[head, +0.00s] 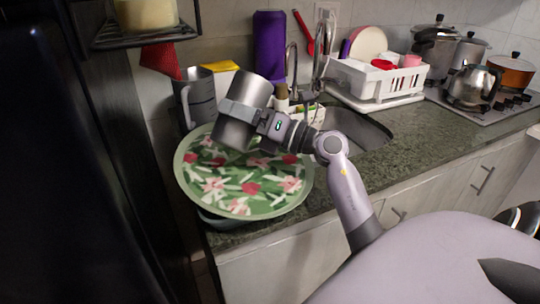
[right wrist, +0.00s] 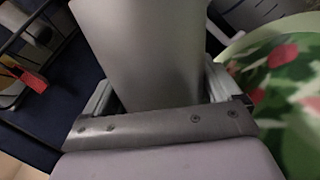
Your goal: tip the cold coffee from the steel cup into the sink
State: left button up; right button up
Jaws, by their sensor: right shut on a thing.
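The steel cup (head: 250,89) is a plain grey cylinder, held above the floral tray and tilted, its upper end leaning right in the head view. My right gripper (head: 241,112) is shut around its side; the cup's wall (right wrist: 145,55) fills the space between the fingers in the right wrist view. The cup's inside and any coffee are hidden. The sink (head: 365,131) is set in the counter right of the cup, partly hidden by my right arm. The faucet (head: 320,62) rises behind it. My left gripper is not in view.
A green floral tray (head: 222,190) lies at the counter's left end. A grey jug (head: 196,98) and a purple container (head: 269,45) stand behind. A white dish rack (head: 375,82) is beyond the sink; a kettle (head: 472,86) and pots are on the stove. The front-right counter (head: 430,142) is clear.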

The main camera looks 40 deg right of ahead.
aim_at(233, 132)
jog(key=shift+f+n+b, duration=0.85)
jog(key=shift+f+n, duration=0.1)
jog(key=shift+n, duration=0.05)
jog(key=shift+a+r+n+g+p, duration=0.35)
jog(key=shift+r+n+g, duration=0.1)
jog(key=shift+n, duration=0.15)
jog(key=shift+s+a+r+n+g, duration=0.1)
jog(key=shift+a+r+n+g, duration=0.1)
jog(key=shift+n, duration=0.35)
jog(key=shift+s+a+r+n+g, duration=0.1)
jog(key=shift+a+n, duration=0.1)
jog(key=shift+n, duration=0.35)
jog(key=shift+s+a+f+n+y+b, duration=0.1)
jog(key=shift+a+f+n+y+b, duration=0.2)
jog(key=shift+f+n+b, duration=0.55)
jog(key=shift+a+f+n+g+b, duration=0.15)
jog(key=shift+n+g+b, duration=0.3)
jog(key=shift+n, duration=0.7)
notch_tip(233, 132, up, 5)
jog(key=p, duration=0.4)
jog(key=shift+a, duration=0.1)
jog(key=shift+s, duration=0.1)
